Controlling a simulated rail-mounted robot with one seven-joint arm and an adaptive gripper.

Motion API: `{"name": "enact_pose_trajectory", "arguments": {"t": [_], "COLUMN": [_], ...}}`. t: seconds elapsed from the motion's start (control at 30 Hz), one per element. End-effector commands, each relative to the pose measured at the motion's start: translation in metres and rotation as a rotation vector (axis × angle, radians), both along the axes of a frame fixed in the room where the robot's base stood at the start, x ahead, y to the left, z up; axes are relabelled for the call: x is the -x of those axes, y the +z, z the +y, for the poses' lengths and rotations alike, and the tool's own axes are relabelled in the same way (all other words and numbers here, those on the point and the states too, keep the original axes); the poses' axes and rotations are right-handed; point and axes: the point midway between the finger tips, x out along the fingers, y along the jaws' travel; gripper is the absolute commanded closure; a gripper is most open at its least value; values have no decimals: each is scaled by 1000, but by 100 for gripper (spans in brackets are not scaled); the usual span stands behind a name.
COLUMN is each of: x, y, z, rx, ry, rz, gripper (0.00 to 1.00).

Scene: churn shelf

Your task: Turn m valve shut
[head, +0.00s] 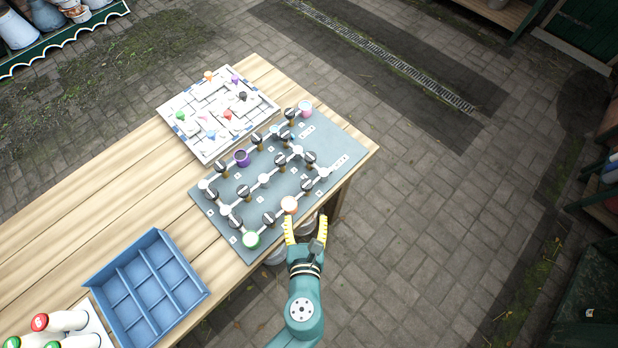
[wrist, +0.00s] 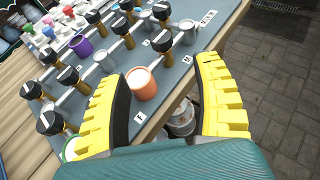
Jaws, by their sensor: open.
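The grey valve board (head: 292,227) lies on the wooden table, with white pipes and several black-and-white valve knobs on brass stems. Small letter labels stand beside the knobs. One knob (head: 307,185) stands near the board's right edge. In the wrist view, knobs (wrist: 162,40) stand beyond my fingers. My gripper (head: 305,219) is open and empty at the board's near right edge, beside an orange cup (head: 289,205). In the wrist view that cup (wrist: 142,84) shows between the yellow fingers, untouched as far as I can see.
A purple cup (head: 242,158), a green cup (head: 251,240) and a pink cup (head: 305,108) stand on the board. A white maze board (head: 192,146) lies behind. A blue divided tray (head: 192,303) sits at the front left. Paved floor right of the table is clear.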

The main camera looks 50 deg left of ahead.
Motion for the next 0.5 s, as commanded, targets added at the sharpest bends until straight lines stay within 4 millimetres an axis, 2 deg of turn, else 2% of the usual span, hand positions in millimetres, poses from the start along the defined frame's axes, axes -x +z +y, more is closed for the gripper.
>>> {"name": "enact_pose_trajectory", "arguments": {"t": [0.3, 0.5], "x": [-50, -76], "y": [-31, -47], "z": [54, 82], "rx": [0, -1], "ry": [4, 1], "rz": [-4, -2], "gripper": [33, 33]}}
